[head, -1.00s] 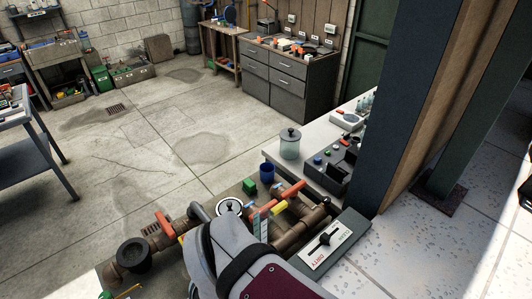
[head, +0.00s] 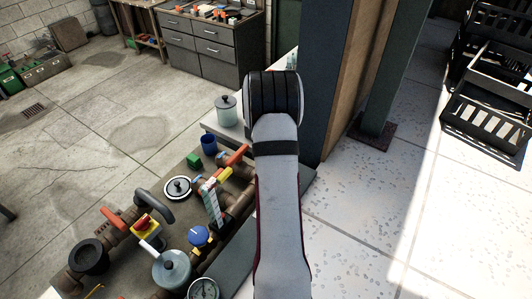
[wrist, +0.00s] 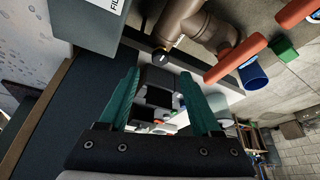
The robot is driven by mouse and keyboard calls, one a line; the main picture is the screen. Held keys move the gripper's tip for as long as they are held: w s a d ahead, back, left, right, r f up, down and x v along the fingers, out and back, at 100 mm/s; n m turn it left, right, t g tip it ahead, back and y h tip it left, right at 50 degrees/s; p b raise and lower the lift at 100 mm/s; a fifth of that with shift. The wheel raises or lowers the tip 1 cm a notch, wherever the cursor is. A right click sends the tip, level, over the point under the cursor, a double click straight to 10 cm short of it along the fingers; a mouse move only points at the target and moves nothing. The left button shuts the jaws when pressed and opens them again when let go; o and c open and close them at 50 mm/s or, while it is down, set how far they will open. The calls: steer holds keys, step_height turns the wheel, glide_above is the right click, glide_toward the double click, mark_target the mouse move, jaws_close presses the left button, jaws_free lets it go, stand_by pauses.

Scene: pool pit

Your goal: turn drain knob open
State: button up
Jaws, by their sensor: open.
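My gripper (wrist: 158,82) shows in the wrist view with its two teal fingers spread apart and nothing between them. In the head view my arm hides it. Several knobs and handles sit on the brown pipework in the head view: a blue round knob (head: 199,235), a red-and-yellow knob (head: 145,224), a red lever (head: 112,218) and another red lever (head: 237,155). No readable label marks which one is the drain knob. In the wrist view brown pipe (wrist: 182,22) and red handles (wrist: 236,58) lie beyond the fingers, apart from them.
A grey-blue lidded housing (head: 172,268) and a gauge (head: 203,289) stand at the bottom. A blue cup (head: 208,143), green block (head: 194,160) and lidded jar (head: 228,110) are near the pipes. A dark post (head: 333,80) rises right of them. Black crates (head: 487,120) stand far right.

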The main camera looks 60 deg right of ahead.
steer(key=x, duration=0.6)
steer(key=shift+f, duration=0.2)
jaws_close()
